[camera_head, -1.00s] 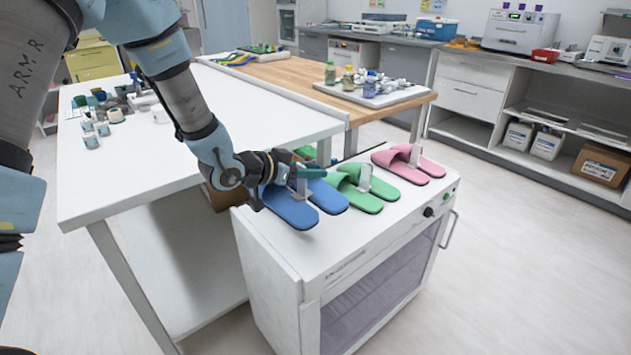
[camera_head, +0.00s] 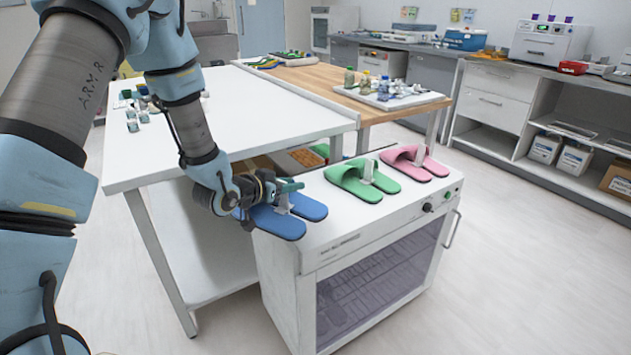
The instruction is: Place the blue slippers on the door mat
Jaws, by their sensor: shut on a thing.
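The pair of blue slippers (camera_head: 278,222) is at the left end of the white cabinet's top, its left part reaching past the edge. My gripper (camera_head: 286,190) is shut on the pair at the pale upright piece between the two slippers. The gripper and wrist hide part of the slippers. I cannot tell whether the soles touch the cabinet top or hang just above it. No door mat can be made out in this view.
Green slippers (camera_head: 358,184) and pink slippers (camera_head: 415,163) stand on the white cabinet (camera_head: 340,240), right of the blue pair. A white table (camera_head: 230,115) with small bottles is behind my arm. Open floor (camera_head: 520,270) lies at the right.

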